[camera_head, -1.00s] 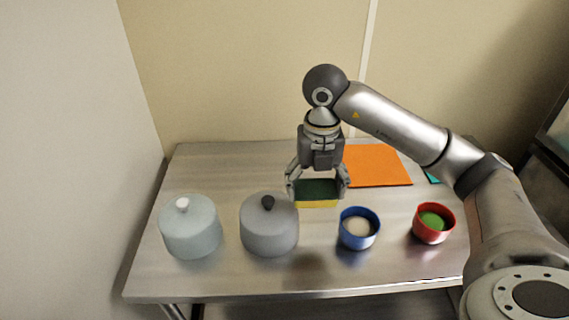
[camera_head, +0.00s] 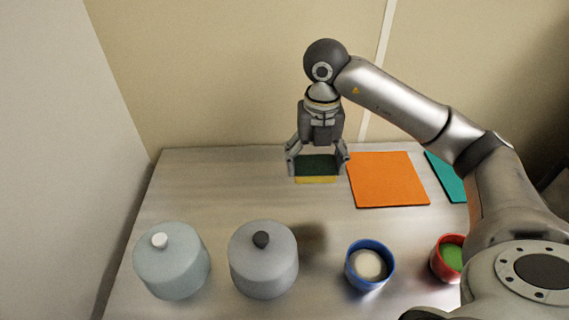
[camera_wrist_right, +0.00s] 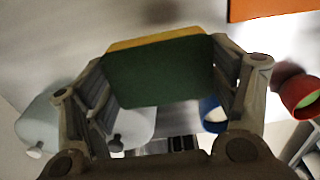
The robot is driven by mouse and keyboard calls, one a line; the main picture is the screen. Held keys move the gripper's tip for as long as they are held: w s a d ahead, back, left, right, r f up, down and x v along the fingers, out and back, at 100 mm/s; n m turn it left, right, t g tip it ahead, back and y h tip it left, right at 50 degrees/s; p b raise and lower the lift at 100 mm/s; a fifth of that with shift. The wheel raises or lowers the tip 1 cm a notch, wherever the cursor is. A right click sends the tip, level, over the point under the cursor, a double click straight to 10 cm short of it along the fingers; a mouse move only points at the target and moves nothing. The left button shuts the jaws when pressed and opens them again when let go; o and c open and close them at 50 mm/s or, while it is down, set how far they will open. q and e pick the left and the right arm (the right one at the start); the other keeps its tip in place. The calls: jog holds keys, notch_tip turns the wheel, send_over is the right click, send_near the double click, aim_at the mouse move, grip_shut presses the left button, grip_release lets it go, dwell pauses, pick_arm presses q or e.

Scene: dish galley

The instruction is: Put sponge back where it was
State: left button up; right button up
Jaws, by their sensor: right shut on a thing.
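A sponge (camera_head: 317,167), dark green on top and yellow below, is between the fingers of my right gripper (camera_head: 318,162). The gripper is shut on its two ends. In the right wrist view the sponge (camera_wrist_right: 158,72) spans the space between the fingers. In the head view it shows left of the orange mat (camera_head: 388,180); a soft shadow lies on the table near the grey pot, so the sponge seems to be above the tabletop. My left gripper is not in view.
A light blue lidded pot (camera_head: 172,268) and a grey lidded pot (camera_head: 264,267) stand at the front left. A blue bowl (camera_head: 357,281) and a red bowl (camera_head: 438,268) stand to their right. A teal mat (camera_head: 447,178) lies at the right. The steel table (camera_head: 215,190) is clear at the back left.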

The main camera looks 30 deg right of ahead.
jog(key=w+a+f+p, duration=0.1)
jog(key=w+f+p, duration=0.2)
jog(key=w, duration=0.4)
send_over(283, 175)
jog(key=s, duration=0.1)
notch_tip(283, 175, down, 5)
jog(key=shift+s+r+p, duration=0.1)
jog(key=shift+s+p, duration=0.05)
jog(key=shift+p, duration=0.3)
jog(key=shift+w+f, duration=0.5)
jog(key=shift+f, duration=0.15)
notch_tip(283, 175, down, 3)
jog(key=shift+r+p, duration=0.1)
jog(key=shift+p, duration=0.85)
jog(key=shift+w+f, duration=0.1)
jog(key=shift+f, duration=0.1)
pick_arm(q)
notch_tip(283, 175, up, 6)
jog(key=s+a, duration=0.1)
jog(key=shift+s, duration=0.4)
pick_arm(e)
jog(key=o, duration=0.9)
pick_arm(q)
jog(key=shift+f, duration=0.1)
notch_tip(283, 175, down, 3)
jog(key=b, duration=0.3)
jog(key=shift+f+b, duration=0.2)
jog(key=shift+b, duration=0.1)
pick_arm(e)
notch_tip(283, 175, up, 12)
